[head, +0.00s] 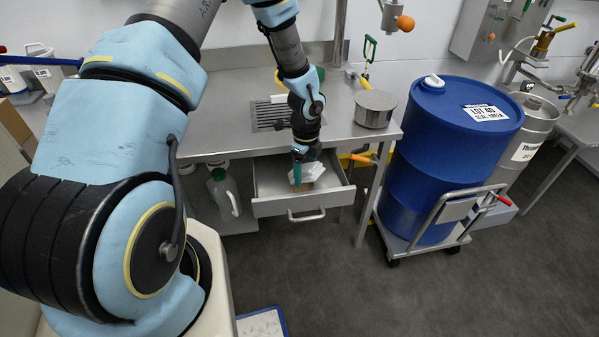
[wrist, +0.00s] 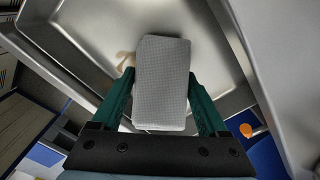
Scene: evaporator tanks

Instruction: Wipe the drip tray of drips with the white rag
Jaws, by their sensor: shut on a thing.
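The drip tray (head: 262,206) is a shallow metal tray, pulled out like a drawer below the steel bench, with a handle on its front. Its bare metal floor and raised rims fill much of the wrist view (wrist: 92,22). My gripper (head: 299,156) points down over the tray. Its green fingers (wrist: 161,92) are shut on the white rag (wrist: 163,82), which looks like a folded, greyish pad. In the head view the rag (head: 312,172) is pale and partly hidden by the gripper. A brown drip stain (wrist: 125,62) lies just left of the rag. I cannot tell whether the rag touches the tray.
The steel bench (head: 232,143) carries a slotted grate (head: 268,116) and a round metal pot (head: 374,108). A blue drum (head: 450,150) on a trolley stands to the right. A jug (head: 222,192) stands left of the tray, under the bench.

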